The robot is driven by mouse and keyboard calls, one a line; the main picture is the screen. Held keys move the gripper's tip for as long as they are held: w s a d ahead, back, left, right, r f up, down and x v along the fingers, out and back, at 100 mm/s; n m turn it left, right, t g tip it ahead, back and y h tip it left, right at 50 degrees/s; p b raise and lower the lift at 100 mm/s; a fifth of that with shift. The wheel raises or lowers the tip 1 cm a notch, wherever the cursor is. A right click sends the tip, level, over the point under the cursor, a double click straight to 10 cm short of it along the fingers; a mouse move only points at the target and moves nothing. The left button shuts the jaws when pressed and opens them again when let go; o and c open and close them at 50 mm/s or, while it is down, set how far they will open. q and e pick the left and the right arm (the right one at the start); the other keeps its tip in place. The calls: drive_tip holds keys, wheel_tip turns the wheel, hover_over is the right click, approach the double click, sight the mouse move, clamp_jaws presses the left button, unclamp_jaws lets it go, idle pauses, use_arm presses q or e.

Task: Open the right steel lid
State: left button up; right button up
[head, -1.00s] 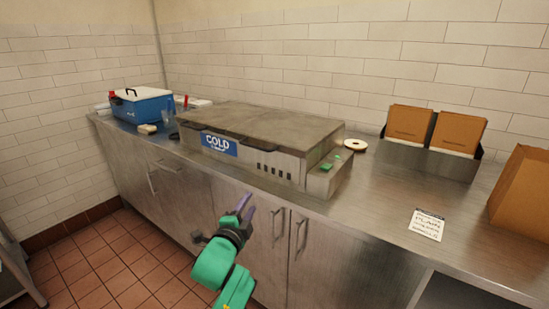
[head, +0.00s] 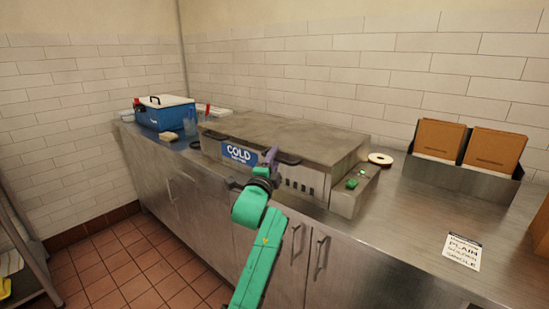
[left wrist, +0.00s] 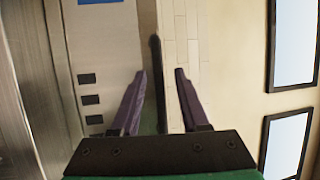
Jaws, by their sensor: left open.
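The low steel unit with a blue COLD label (head: 240,154) stands on the counter. Its flat steel top looks closed, and the right steel lid (head: 320,142) lies level. A dark handle (head: 290,159) sits on that lid's front edge, partly hidden by my gripper. My left gripper (head: 269,157) is open at this handle, in front of the unit. In the left wrist view, a dark bar (left wrist: 157,55), which looks like the handle, runs between the spread purple fingers (left wrist: 160,74). I cannot tell whether they touch it. My right gripper is out of view.
A green item (head: 352,183) is on the side ledge at the unit's right. A pale ring (head: 380,159) lies behind it. A blue cooler (head: 165,113) stands at the far left. A holder with brown boxes (head: 461,184) and a printed card (head: 463,252) are right. The counter between is clear.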

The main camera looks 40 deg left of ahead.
use_arm(q)
clamp_jaws()
idle(1.4)
